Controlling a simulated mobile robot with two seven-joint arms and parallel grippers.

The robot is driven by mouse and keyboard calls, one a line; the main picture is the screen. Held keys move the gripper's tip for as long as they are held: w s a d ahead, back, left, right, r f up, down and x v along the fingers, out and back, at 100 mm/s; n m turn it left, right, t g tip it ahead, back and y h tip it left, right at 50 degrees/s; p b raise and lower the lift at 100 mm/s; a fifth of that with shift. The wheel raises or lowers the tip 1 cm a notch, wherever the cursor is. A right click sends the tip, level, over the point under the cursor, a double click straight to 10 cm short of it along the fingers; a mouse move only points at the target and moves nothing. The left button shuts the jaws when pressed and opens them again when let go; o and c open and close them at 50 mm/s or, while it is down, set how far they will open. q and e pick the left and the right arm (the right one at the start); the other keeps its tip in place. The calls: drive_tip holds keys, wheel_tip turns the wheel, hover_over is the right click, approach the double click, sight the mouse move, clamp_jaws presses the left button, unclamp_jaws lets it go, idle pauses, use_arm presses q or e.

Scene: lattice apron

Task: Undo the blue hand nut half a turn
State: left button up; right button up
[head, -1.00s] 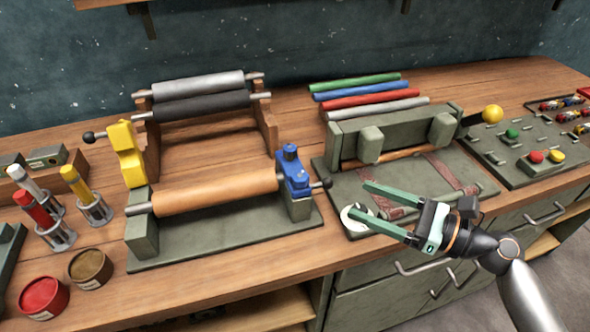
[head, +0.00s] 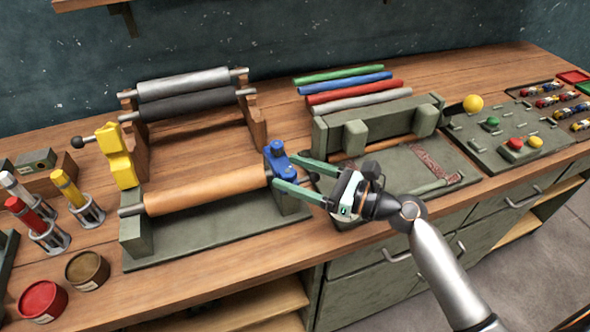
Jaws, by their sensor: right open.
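A blue clamp block (head: 283,168) sits at the right end of the tan roller (head: 205,190). A small blue hand nut (head: 277,147) stands on top of it. My right gripper (head: 287,171) comes in from the right with its two green fingers spread. Its fingertips reach the blue block, one toward its far side and one toward its near side. I cannot tell whether they touch it. The nut's top shows clear of the fingers. The black ball handle by the block is mostly hidden behind the gripper. My left gripper is not in view.
A rack with grey and black rollers (head: 195,103) stands behind. A green press (head: 375,128) and a button panel (head: 510,130) are to the right. Ink pots (head: 42,300) are at the front left.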

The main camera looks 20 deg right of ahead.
clamp_jaws()
idle(0.7)
